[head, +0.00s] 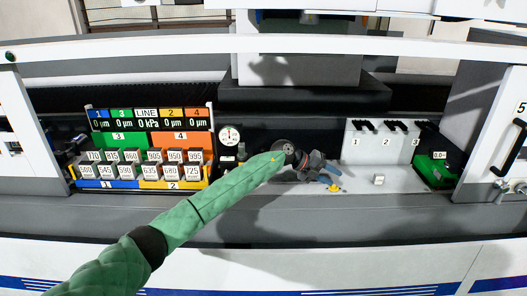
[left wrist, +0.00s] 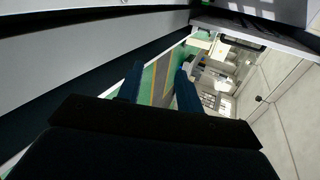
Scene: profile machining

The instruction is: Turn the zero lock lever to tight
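My left gripper (head: 326,170) is at the end of the green-sleeved arm and reaches over the machine's light ledge near the middle of the head view. In the left wrist view its two blue fingers (left wrist: 159,87) stand apart with nothing between them. A small yellow part (head: 334,188) shows on the ledge just below the fingers; whether they touch cannot be told. A round white dial gauge (head: 229,135) stands left of the gripper. I cannot clearly make out the zero lock lever; the arm and gripper hide part of the ledge. My right gripper is not in view.
A rack of numbered blocks (head: 140,165) stands left under a display panel (head: 148,119). White numbered housings (head: 378,148) and a green device with a small display (head: 437,168) stand right. A small light block (head: 379,179) lies on the ledge. A white rail (head: 400,47) crosses above.

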